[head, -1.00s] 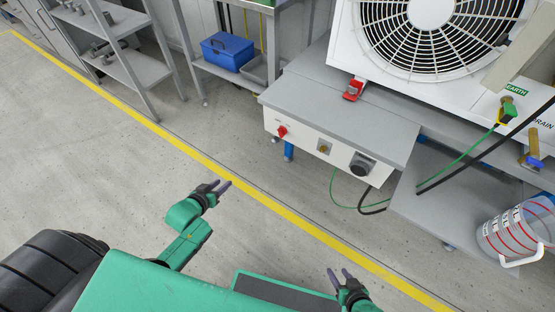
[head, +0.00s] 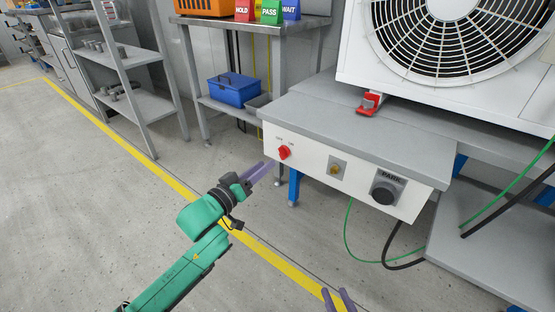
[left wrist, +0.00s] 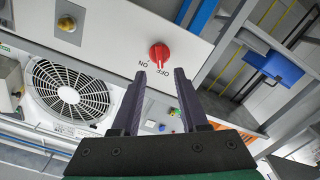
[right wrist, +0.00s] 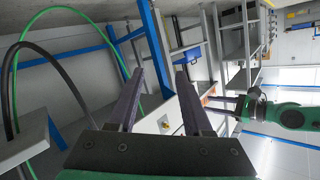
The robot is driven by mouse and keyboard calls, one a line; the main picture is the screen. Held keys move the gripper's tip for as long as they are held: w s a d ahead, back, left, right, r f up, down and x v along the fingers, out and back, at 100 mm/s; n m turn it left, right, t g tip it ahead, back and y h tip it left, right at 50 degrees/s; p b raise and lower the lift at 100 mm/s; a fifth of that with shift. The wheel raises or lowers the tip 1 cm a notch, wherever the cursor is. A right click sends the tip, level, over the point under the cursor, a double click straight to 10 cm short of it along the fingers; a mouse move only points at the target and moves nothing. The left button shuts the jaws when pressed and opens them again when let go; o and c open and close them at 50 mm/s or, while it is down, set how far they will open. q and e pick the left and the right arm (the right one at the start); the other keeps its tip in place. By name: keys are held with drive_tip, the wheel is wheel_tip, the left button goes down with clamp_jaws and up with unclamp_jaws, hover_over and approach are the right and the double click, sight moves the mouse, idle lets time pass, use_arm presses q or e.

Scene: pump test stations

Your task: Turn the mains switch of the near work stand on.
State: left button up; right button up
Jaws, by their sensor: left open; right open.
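The red mains switch (head: 284,152) is a rotary knob on the white front panel (head: 310,168) of the near work stand. It also shows in the left wrist view (left wrist: 159,54), beside printed ON and OFF marks; its handle appears to point at OFF. My left gripper (head: 264,172) is open and empty, just left of and below the switch, apart from it. In the left wrist view its fingers (left wrist: 160,75) point toward the panel below the knob. My right gripper (head: 339,296) is open and empty at the bottom edge of the head view, below the panel.
A brass fitting (head: 337,170) and a dark PARK dial (head: 384,191) sit right of the switch. A red clamp (head: 370,103) and the white fan unit (head: 440,50) stand above. Green and black hoses hang right. A blue toolbox (head: 233,90) is on a shelf behind. The floor left is clear.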

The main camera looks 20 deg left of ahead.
sight(279, 153)
use_arm(q)
drive_tip(key=b+x, duration=0.2)
drive_tip(key=x, duration=0.5)
drive_tip(key=shift+w, duration=0.1)
clamp_jaws()
use_arm(e)
drive_tip(key=w+d+r+t+y, duration=0.1)
drive_tip(key=w+r+t, duration=0.3)
drive_tip(key=r, duration=0.8)
drive_tip(key=w+d+r+n+t+y, duration=0.1)
drive_tip(key=w+r+t, duration=0.3)
drive_tip(key=r, duration=0.8)
drive_tip(key=shift+w+r, duration=0.3)
drive_tip(key=shift+w, duration=0.45)
